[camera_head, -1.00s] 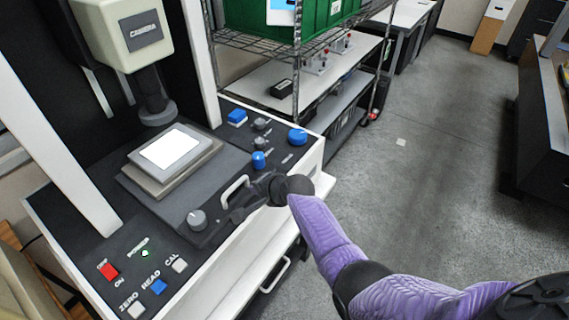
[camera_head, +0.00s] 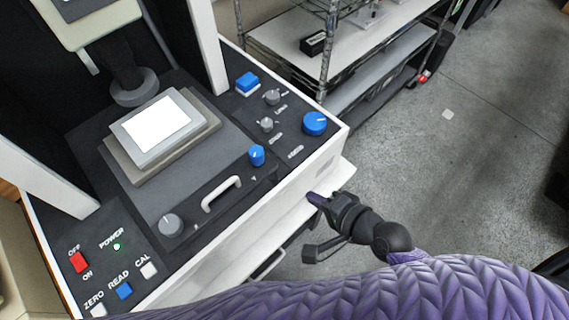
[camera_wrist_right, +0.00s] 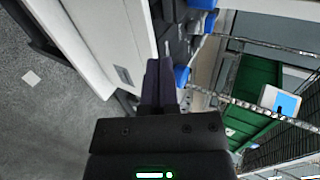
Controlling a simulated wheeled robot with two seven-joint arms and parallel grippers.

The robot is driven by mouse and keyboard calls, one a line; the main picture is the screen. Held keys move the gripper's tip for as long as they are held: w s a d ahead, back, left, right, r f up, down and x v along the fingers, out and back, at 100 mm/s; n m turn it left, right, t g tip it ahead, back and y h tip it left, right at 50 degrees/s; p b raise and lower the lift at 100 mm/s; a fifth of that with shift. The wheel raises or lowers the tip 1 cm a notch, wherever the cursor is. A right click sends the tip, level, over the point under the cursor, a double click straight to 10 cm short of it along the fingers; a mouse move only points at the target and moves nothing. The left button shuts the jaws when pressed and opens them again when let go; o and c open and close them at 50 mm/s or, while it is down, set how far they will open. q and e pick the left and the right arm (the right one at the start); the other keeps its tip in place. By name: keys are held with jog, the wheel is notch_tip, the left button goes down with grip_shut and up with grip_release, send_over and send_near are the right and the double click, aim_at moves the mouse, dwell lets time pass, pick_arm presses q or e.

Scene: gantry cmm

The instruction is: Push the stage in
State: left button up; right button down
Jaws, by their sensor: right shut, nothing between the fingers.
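The stage (camera_head: 200,170) is a dark grey sliding plate on the machine's deck, carrying a stepped block with a bright white top (camera_head: 157,124). Its white handle (camera_head: 221,194) stands at its front edge, near the front of the deck. My right gripper (camera_head: 316,201) is in front of the machine's white front face, to the right of the handle and apart from it. In the right wrist view its fingers (camera_wrist_right: 160,82) are together with nothing between them. My left gripper is not in view.
Knobs and buttons surround the stage, including a large blue knob (camera_head: 314,123) and a red switch (camera_head: 78,262). The camera column (camera_head: 134,88) stands behind the stage. A wire shelf (camera_head: 345,60) is at the right. Grey floor (camera_head: 450,160) is free beyond it.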

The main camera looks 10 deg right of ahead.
aim_at(272, 170)
jog(key=x, duration=0.3)
jog(key=b+x, duration=0.1)
jog(key=x, duration=0.2)
jog(key=r+x, duration=0.1)
jog(key=x, duration=0.3)
jog(key=shift+w+a+b, duration=0.15)
jog(key=shift+w+b, duration=0.2)
jog(key=shift+b, duration=0.05)
jog(key=shift+w+a, duration=0.3)
jog(key=shift+w, duration=0.15)
